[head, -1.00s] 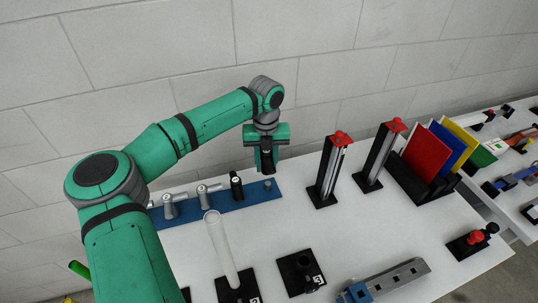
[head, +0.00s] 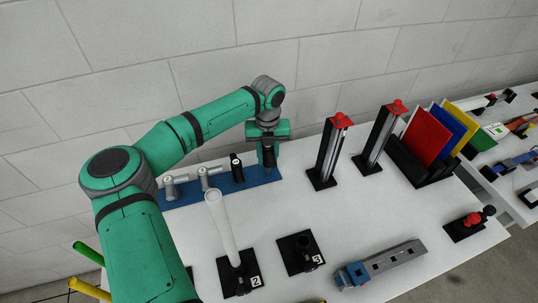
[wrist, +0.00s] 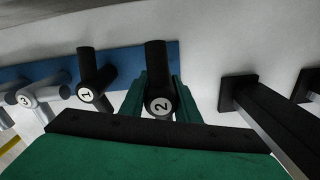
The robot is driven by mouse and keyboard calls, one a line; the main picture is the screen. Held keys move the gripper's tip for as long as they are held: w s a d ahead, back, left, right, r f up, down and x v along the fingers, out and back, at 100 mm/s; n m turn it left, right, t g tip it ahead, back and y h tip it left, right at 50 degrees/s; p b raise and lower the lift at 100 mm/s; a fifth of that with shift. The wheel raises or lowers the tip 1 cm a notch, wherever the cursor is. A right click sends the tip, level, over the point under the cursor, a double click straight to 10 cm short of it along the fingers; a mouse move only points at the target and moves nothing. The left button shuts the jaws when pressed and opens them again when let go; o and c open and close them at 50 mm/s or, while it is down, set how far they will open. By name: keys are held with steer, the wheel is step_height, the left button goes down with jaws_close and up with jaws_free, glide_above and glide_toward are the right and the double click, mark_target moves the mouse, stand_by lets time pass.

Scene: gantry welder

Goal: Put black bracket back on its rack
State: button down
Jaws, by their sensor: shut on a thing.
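The black bracket (wrist: 157,62), marked 2, is held upright between the green fingers of my gripper (head: 268,158), which is shut on it. In the head view they are at the right end of the blue rack (head: 215,190), over the spot where a small peg showed earlier. The bracket's lower end is hidden, so I cannot tell whether it touches the rack. In the wrist view the blue rack (wrist: 115,62) runs behind the bracket and ends just right of it.
Another black bracket (wrist: 92,75), marked 1, stands close left on the rack, with grey brackets (head: 170,188) beyond. Two upright black-and-silver posts with red tops (head: 327,155) stand to the right. A clear tube (head: 220,225) stands in front. The wall is close behind.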

steer(key=shift+w, duration=0.15)
steer(key=shift+a, duration=0.25)
steer(key=shift+d, duration=0.7)
steer(key=shift+a, duration=0.1)
steer(key=shift+f, duration=0.1)
steer(key=shift+f, duration=0.5)
steer(key=shift+r, duration=0.25)
